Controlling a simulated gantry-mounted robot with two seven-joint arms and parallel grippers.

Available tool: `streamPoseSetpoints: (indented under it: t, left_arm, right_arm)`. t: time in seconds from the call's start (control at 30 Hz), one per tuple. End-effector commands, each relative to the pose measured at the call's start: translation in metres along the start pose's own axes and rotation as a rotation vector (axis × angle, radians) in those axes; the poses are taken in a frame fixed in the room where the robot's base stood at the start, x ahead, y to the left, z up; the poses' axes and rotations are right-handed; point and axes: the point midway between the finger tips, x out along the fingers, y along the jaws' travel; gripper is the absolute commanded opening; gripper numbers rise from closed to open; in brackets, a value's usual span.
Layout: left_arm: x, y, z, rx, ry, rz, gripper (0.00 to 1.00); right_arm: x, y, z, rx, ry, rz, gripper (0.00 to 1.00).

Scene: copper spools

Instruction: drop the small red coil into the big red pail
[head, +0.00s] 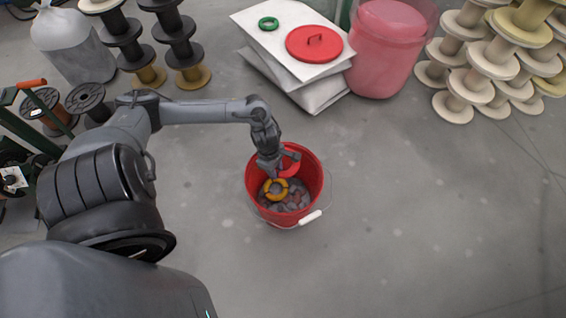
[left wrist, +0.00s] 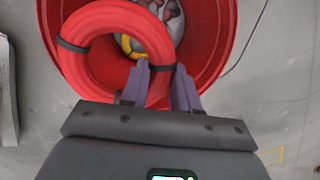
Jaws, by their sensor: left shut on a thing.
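The big red pail (head: 317,175) stands on the floor in the middle of the head view. Grey and reddish lumps and a yellow coil (head: 270,192) lie inside it. My left gripper (head: 277,172) is over the pail's mouth. It is shut on the small red coil (head: 292,160), which shows beside the fingers at the pail's far side. In the left wrist view the red coil (left wrist: 80,70), with dark bands, is at the fingertips (left wrist: 160,85), in front of the pail's opening (left wrist: 222,30). The yellow coil is partly hidden behind it. My right gripper is not in view.
White slabs (head: 260,40) with a red lid (head: 314,43) and a green ring (head: 268,23) lie at the back. A pink translucent drum (head: 385,60) and stacked cream spools (head: 480,75) stand at the back right. The floor right of the pail is clear.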

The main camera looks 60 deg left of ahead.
Motion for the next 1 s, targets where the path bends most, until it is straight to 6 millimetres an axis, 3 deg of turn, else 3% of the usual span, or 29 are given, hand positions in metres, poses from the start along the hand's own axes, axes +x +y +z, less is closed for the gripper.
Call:
streamPoseSetpoints:
  t: [0.63,1.0]
  left_arm:
    - [0.053,-0.001,-0.009,-0.002,-0.001,0.002,0.0]
    - [0.059,-0.001,-0.01,0.0,0.0,0.002,0.0]
  right_arm:
    - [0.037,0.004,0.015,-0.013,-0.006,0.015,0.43]
    - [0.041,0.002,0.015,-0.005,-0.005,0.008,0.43]
